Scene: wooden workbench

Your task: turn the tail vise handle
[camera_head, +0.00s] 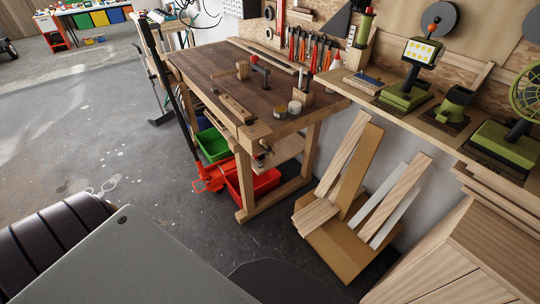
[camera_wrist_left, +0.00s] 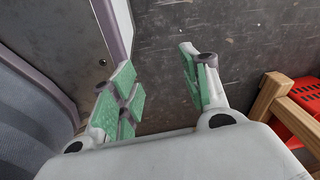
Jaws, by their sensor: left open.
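The wooden workbench (camera_head: 215,75) stands ahead in the head view. The tail vise (camera_head: 255,133) is at its near end. A small handle (camera_head: 260,158) shows just below the vise, too small to make out its tilt. My left gripper (camera_wrist_left: 156,58) shows only in the left wrist view, with its green-padded fingers apart and nothing between them. The dark floor lies behind it. The handle is not seen in that view, and the gripper is not touching the bench. My right gripper is in neither view.
A green bin (camera_head: 212,145) and a red bin (camera_head: 262,184) sit under the bench. Planks (camera_head: 335,185) lean at its right. A shelf with green tools (camera_head: 405,97) runs along the right wall. Open floor (camera_head: 120,130) lies left of the bench.

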